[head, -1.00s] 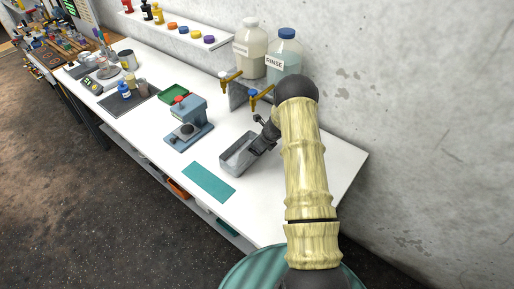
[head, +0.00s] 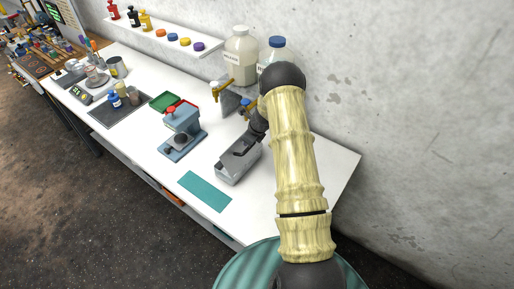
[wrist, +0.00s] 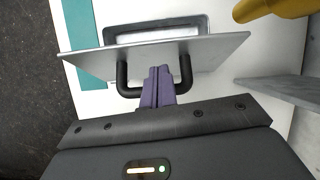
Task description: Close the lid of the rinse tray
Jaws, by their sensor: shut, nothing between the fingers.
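The rinse tray (head: 229,180) is a grey metal box on the white bench, right of the blue-grey press. In the wrist view its open inside (wrist: 155,30) shows beyond the lid's edge. The lid (wrist: 215,52) is a flat grey plate with a black U-shaped handle (wrist: 186,75). It is tilted low over the tray, with a gap at the far edge. My gripper (wrist: 158,70) has its purple fingers shut and empty, against or very close to the lid between the handle's legs. In the head view my gripper (head: 244,146) is over the tray, its fingertips not clear.
Brass taps (head: 222,87) and the bleach (head: 240,55) and rinse bottles stand behind the tray near the wall. The press (head: 182,132) stands to the left. A teal mat (head: 205,191) lies in front, with bare bench around it.

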